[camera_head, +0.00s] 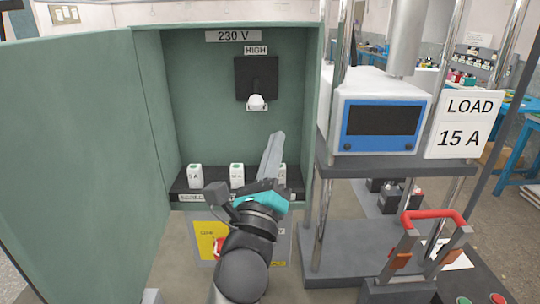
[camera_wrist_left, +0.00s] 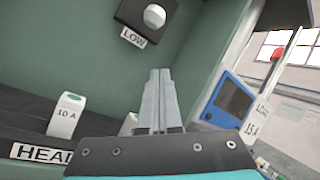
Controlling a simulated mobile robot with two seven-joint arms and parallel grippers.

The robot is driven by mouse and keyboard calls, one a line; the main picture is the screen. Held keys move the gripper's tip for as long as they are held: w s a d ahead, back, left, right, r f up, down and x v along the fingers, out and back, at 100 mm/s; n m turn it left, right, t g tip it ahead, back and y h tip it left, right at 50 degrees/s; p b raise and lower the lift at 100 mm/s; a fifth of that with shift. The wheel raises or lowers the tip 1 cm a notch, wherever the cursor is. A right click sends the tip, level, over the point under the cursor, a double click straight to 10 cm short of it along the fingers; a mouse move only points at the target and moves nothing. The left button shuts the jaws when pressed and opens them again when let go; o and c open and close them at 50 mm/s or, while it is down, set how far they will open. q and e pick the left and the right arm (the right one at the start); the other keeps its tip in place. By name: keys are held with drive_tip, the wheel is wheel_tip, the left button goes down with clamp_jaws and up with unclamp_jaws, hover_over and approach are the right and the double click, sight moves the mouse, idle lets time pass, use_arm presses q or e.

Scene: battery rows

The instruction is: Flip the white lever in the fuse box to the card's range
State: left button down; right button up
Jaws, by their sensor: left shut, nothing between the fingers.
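The white lever (camera_head: 257,103) sits at the lower edge of a black switch plate (camera_head: 256,74) on the back wall of the open green fuse box (camera_head: 223,51). A HIGH label (camera_head: 256,50) is above the plate. In the left wrist view the lever (camera_wrist_left: 154,15) shows near a LOW label (camera_wrist_left: 133,38). The white card (camera_head: 463,123) reads LOAD 15 A. My left gripper (camera_head: 277,138) is shut and empty, its fingers pointing up inside the box, below and right of the lever and apart from it. My right gripper is not in view.
White fuses marked 5 A (camera_head: 195,176) and 10 A (camera_head: 237,175) stand on the box's dark shelf; a third is partly hidden by my gripper. The open door (camera_head: 75,150) blocks the left. A blue-fronted meter (camera_head: 383,125) and a red-handled device (camera_head: 432,216) stand right.

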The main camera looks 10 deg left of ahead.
sight(256, 93)
use_arm(q)
drive_tip(key=x, duration=0.4)
drive_tip(key=shift+w+r, duration=0.1)
drive_tip(key=shift+w, duration=0.05)
drive_tip(key=shift+s+a+r+p, duration=0.55)
drive_tip(key=shift+a+r+p, duration=0.25)
drive_tip(key=shift+p, duration=0.4)
drive_tip(key=shift+s+a+r+p, duration=0.3)
drive_tip(key=shift+s+a+r, duration=0.05)
drive_tip(key=shift+s, duration=0.1)
